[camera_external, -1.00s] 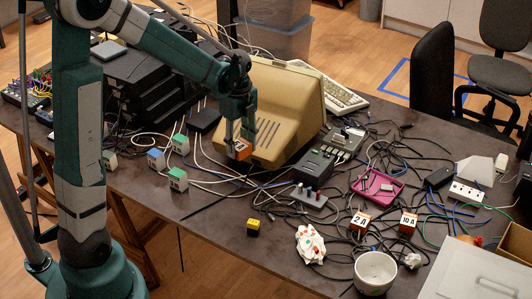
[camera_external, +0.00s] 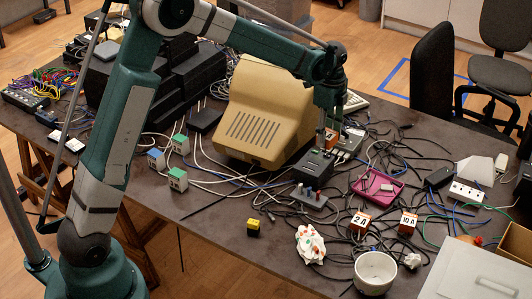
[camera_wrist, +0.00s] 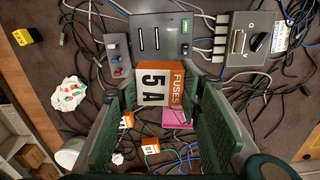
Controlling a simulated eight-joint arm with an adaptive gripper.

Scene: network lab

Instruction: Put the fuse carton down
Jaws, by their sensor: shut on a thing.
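The fuse carton (camera_wrist: 152,88) is orange and white. It reads "FUSES" and "5 A" in the wrist view. My gripper (camera_wrist: 163,100) is shut on it, one green finger on each side. In the external view my gripper (camera_external: 328,140) hangs over the dark boxes right of the beige monitor. The carton (camera_external: 332,137) shows there only as a bit of orange, partly hidden by my fingers. Two similar cartons, marked 2 A (camera_external: 360,222) and 10 A (camera_external: 408,223), stand on the table nearer the front.
Below the carton are a dark slotted box (camera_external: 313,167) and tangled cables. A pink tray (camera_external: 390,199), white bowl (camera_external: 375,271), crumpled white cloth (camera_external: 310,244) and small yellow block (camera_external: 253,228) lie around. The dark table (camera_external: 215,222) is fairly clear left of the yellow block.

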